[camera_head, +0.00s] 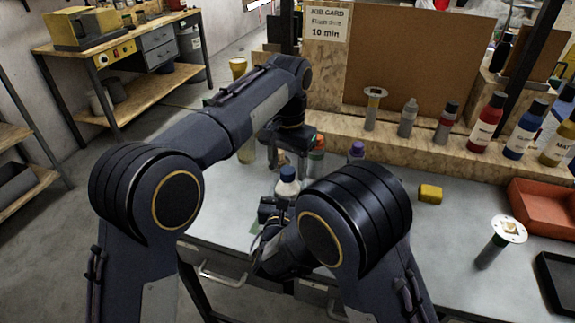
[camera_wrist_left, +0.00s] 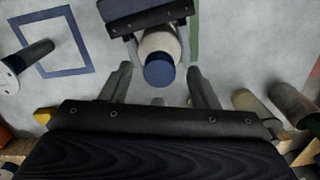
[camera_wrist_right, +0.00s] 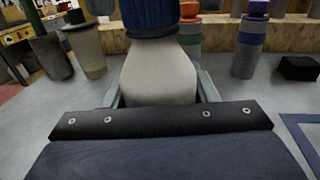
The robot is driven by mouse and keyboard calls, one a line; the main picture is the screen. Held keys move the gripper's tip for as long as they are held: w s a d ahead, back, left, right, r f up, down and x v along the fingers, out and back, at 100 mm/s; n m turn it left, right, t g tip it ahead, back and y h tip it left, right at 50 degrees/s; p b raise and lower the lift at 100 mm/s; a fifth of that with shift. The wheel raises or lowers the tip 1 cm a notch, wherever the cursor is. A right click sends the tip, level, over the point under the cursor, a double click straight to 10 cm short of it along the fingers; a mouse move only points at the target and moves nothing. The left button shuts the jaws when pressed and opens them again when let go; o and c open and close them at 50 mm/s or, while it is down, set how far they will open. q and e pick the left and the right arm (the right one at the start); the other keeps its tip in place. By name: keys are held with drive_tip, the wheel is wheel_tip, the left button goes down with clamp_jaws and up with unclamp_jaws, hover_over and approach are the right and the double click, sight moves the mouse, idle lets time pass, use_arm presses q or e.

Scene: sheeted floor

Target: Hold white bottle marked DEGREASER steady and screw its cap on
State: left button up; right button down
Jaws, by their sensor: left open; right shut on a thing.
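The white bottle (camera_head: 287,188) stands upright on the grey table in the head view, with a blue cap (camera_head: 287,173) on top. My right gripper (camera_head: 277,208) is shut around the bottle's body; the right wrist view shows the white body (camera_wrist_right: 160,75) between its fingers, under the blue cap (camera_wrist_right: 152,14). My left gripper (camera_wrist_left: 158,85) is open above the bottle, its fingers apart on either side of the cap (camera_wrist_left: 159,71) and not visibly touching it. The DEGREASER marking is not visible. How tightly the cap sits cannot be told.
A yellow block (camera_head: 430,193), a red tray (camera_head: 540,207) and a grey post with a white top (camera_head: 490,246) are to the right. Several bottles line the wooden ledge (camera_head: 400,135) behind. Several containers stand near the bottle, including a purple-capped one (camera_head: 356,149).

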use_arm(q)
wheel_tip(320, 180, up, 7)
idle(0.3)
use_arm(e)
drive_tip(key=shift+c, duration=2.4)
unclamp_jaws()
use_arm(q)
drive_tip(key=shift+f+b, duration=0.6)
use_arm(e)
drive_tip(key=shift+s+a, duration=0.2)
drive_tip(key=shift+s, duration=1.1)
drive_tip(key=shift+s+a, duration=0.2)
drive_tip(key=shift+s, duration=1.05)
drive_tip(key=shift+s+a, duration=0.2)
drive_tip(key=shift+s, duration=1.1)
